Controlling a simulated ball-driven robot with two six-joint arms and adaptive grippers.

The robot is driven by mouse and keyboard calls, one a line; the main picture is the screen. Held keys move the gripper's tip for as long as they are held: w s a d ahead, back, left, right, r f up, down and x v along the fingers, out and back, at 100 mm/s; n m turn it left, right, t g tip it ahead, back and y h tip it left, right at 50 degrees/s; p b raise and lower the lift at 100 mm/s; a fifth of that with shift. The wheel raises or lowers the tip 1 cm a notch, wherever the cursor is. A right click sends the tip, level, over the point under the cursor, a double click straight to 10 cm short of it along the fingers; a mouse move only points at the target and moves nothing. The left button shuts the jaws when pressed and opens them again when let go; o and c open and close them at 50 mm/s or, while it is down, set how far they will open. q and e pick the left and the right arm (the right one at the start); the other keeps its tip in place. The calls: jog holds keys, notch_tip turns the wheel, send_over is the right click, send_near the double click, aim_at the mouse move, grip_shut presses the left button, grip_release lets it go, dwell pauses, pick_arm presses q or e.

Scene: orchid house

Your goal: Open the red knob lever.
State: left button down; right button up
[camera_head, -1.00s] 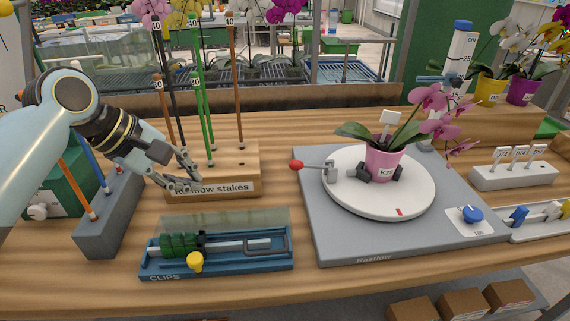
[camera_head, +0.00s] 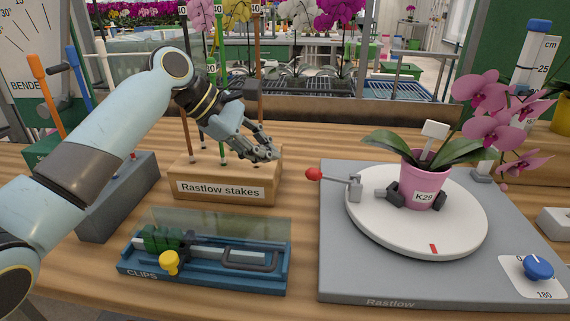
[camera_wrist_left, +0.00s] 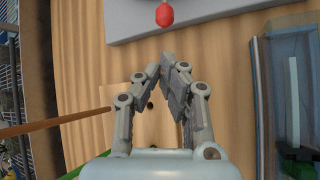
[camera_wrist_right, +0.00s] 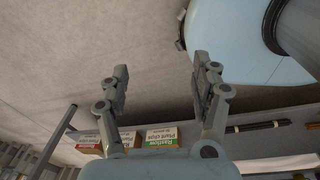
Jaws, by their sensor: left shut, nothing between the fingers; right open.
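The red knob (camera_head: 313,173) sits on the left end of a thin metal lever (camera_head: 334,178). The lever joins a grey block on the rim of the white turntable (camera_head: 440,238), which carries a pink pot (camera_head: 423,180) with an orchid. The knob also shows in the left wrist view (camera_wrist_left: 165,15), ahead of the fingertips. My left gripper (camera_head: 270,154) is shut and empty, to the left of the knob and apart from it, by the stakes block. My right gripper (camera_wrist_right: 162,75) shows only in its own wrist view, open and empty, away from the lever.
The wooden stakes block (camera_head: 224,187) with upright stakes stands below and behind my left gripper. A blue clips tray (camera_head: 205,280) lies in front of it. A blue dial (camera_head: 538,267) is on the grey base (camera_head: 345,270). Bare wood lies between stakes block and base.

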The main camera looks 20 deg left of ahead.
aim_at(331, 178)
pick_arm(q)
jog(key=b+x, duration=0.1)
jog(key=x, duration=0.7)
jog(key=shift+d+f, duration=0.1)
jog(key=shift+f, duration=0.05)
jog(key=shift+w+d+f, duration=0.25)
jog(key=shift+f, duration=0.1)
pick_arm(e)
jog(key=shift+w+d+f, duration=0.45)
jog(key=shift+f, duration=0.2)
pick_arm(q)
jog(key=shift+r, duration=0.1)
pick_arm(e)
jog(key=shift+a+r, duration=0.1)
jog(key=shift+r, duration=0.05)
